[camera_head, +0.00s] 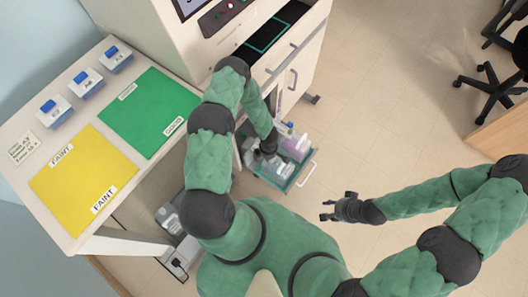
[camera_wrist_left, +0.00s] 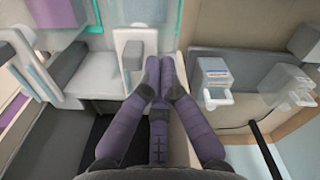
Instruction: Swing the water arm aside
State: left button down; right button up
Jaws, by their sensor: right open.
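I cannot pick out the water arm for sure in either view. In the left wrist view, a grey block (camera_wrist_left: 133,55) on a pale upright plate (camera_wrist_left: 131,88) stands just left of my left fingertips. My left gripper (camera_wrist_left: 159,75) has its purple fingers brought together at the tips, with nothing visible between them. In the head view the left gripper (camera_head: 262,155) reaches down at the cart's left side, partly hidden by its own arm. My right gripper (camera_head: 335,208) is open and empty over the floor, right of the cart.
A green tray cart (camera_head: 281,181) holds a pinkish container (camera_head: 296,147). A cabinet has an open drawer (camera_head: 268,37). The floor at right is clear near the right gripper.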

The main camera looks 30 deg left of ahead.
pick_arm(q)
jog(key=shift+f, duration=0.1)
jog(key=shift+f+b, duration=1.3)
jog(key=shift+f, duration=0.3)
